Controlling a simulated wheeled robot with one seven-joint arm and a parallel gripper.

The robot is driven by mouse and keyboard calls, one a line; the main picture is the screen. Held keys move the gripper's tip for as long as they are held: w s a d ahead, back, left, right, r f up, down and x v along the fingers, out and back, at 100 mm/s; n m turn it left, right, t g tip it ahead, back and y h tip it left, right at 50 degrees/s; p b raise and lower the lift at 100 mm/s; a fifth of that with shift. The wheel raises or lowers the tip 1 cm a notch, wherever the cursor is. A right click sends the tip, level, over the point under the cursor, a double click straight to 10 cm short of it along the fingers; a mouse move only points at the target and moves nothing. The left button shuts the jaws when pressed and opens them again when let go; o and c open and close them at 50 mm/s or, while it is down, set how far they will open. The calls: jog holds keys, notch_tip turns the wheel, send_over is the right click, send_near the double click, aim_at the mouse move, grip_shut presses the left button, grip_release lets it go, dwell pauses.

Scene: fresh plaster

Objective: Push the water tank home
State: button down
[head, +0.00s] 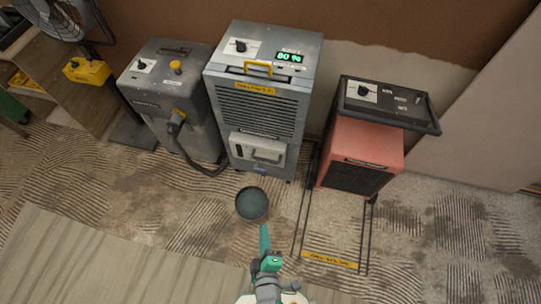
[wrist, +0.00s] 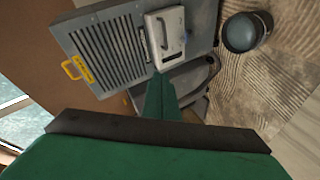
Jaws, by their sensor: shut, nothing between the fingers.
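The water tank (head: 257,148) is a pale grey drawer with a handle, low in the front of the tall grey dehumidifier (head: 262,103). It seems to stand slightly proud of the front; how far is hard to tell. In the wrist view the tank (wrist: 164,40) shows just beyond the fingertips. My gripper (head: 264,230) is shut and empty. It is in front of the dehumidifier, apart from the tank in the head view. Its green fingers (wrist: 160,98) point towards the machine in the wrist view; contact cannot be told.
A dark round bucket (head: 252,204) stands on the floor between my gripper and the dehumidifier. A grey machine with a hose (head: 172,97) stands close on the left. A red heater (head: 361,155) with long black handles (head: 302,215) stands on the right. Floor at front left is clear.

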jog(key=w+f+n+g+h, duration=0.1)
jog(key=w+f+n, duration=0.85)
jog(key=w, duration=0.35)
jog(key=n+h, duration=0.3)
jog(key=n, duration=0.7)
send_near(274, 149)
notch_tip(274, 149, down, 3)
jog(key=w, duration=0.2)
jog(key=w+d, duration=0.1)
jog(key=shift+w+d+f+g, duration=0.1)
jog(key=shift+w+f+g, duration=0.15)
jog(key=shift+w+g, duration=0.15)
jog(key=shift+w+d, duration=0.15)
jog(key=shift+w, duration=0.3)
jog(key=shift+w+d, duration=0.2)
jog(key=shift+w, duration=0.4)
jog(key=shift+w+d, duration=0.2)
jog(key=shift+w, duration=0.4)
jog(key=shift+s, duration=0.1)
